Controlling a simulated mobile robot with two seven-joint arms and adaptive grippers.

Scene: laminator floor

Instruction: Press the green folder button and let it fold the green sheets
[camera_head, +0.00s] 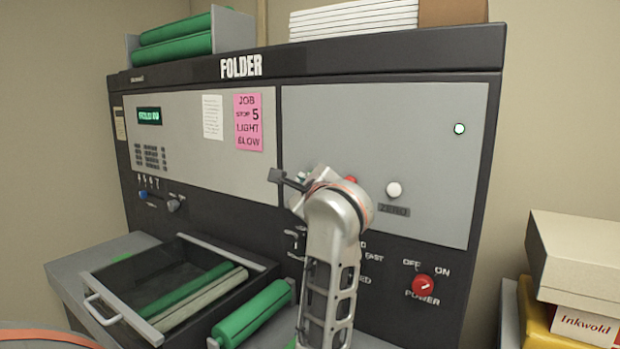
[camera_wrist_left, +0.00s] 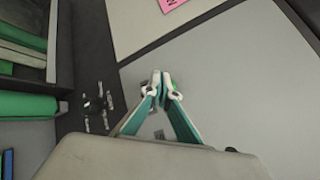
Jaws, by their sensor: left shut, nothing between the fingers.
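The folder (camera_head: 385,120) is a dark machine with grey panels and a "FOLDER" label. My left gripper (camera_head: 303,183) is in front of its right panel, fingers closed and empty. In the left wrist view the closed fingertips (camera_wrist_left: 161,84) point at the grey panel. A small green spot, perhaps the green button (camera_wrist_left: 175,84), shows just behind the tips, mostly covered; I cannot tell whether they touch it. In the head view my arm hides that place. Green rolled sheets (camera_head: 188,290) lie in the open drawer, with another green roll (camera_head: 252,314) beside it. My right gripper is not visible.
A white knob (camera_head: 393,189) labelled ZERO and a red power knob (camera_head: 424,287) are right of my arm. The drawer (camera_head: 118,318) juts out at left. Boxes (camera_head: 580,255) stand at right.

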